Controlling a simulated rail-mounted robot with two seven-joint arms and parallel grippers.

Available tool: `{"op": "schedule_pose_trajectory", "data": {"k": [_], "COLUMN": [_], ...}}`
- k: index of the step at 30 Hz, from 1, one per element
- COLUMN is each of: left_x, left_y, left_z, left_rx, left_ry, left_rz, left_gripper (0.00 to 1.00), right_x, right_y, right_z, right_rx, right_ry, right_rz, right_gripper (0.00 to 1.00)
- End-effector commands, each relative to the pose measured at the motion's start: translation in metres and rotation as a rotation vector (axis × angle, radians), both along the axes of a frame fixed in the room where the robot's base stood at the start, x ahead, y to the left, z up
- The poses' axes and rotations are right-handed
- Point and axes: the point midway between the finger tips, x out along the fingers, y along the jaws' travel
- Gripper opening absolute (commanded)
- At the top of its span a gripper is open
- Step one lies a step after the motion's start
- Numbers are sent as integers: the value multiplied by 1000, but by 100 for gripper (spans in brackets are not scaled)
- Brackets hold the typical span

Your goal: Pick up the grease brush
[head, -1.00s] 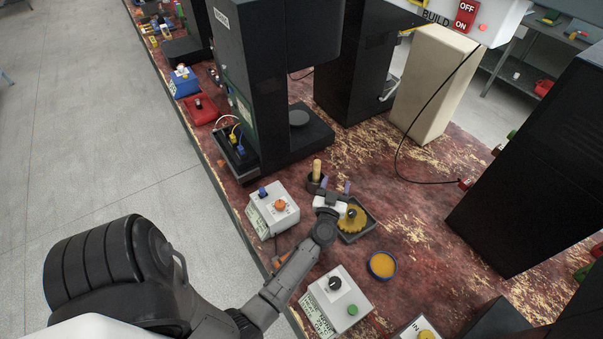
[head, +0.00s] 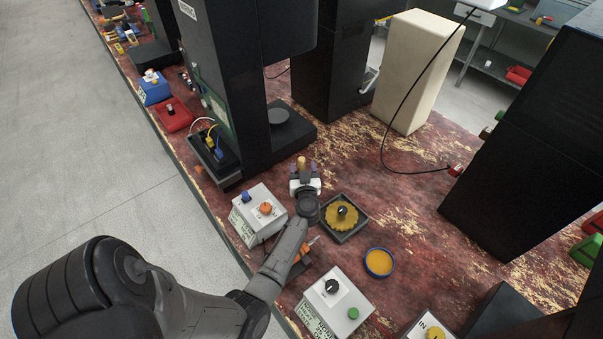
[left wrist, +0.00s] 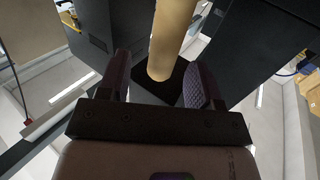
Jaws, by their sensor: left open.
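The grease brush shows as a pale wooden handle (head: 301,161) standing up just beyond my left gripper in the head view. In the left wrist view the tan round handle (left wrist: 172,40) comes down from the top edge, with its rounded end between the two fingers. My left gripper (head: 302,169) is open, with one purple-grey finger on each side of the handle. In the left wrist view there is a gap between the handle and both fingers (left wrist: 160,80). The brush's lower part and its dark holder are hidden behind my gripper. My right gripper is not in view.
A grey control box (head: 258,218) stands left of my gripper. A dark tray (head: 359,225) with a yellow gear is at its right, and a round dish of grease (head: 379,262) lies nearer. A tall black machine (head: 226,90) rises behind. Another control box (head: 334,305) is in front.

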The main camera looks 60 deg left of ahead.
Motion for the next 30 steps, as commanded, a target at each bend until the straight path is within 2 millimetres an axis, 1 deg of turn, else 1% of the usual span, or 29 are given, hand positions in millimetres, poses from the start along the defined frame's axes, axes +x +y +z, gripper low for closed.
{"op": "schedule_pose_trajectory", "data": {"k": [1, 3, 9, 13, 20, 30], "left_x": [2, 6, 16, 18, 18, 18], "left_y": [7, 17, 36, 42, 42, 42], "left_z": [-2, -4, -3, -2, -1, -2], "left_rx": [4, 3, 3, 2, 1, 1], "left_ry": [-2, -3, -1, -1, 0, 0], "left_rz": [1, 1, 0, 0, 0, 0], "left_gripper": [59, 59, 59, 59, 59, 27], "right_x": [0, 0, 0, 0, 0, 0], "right_y": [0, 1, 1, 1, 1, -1], "right_z": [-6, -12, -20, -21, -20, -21], "right_rx": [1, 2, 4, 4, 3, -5], "right_ry": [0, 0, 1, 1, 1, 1], "right_rz": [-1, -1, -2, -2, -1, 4], "right_gripper": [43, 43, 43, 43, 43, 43]}}
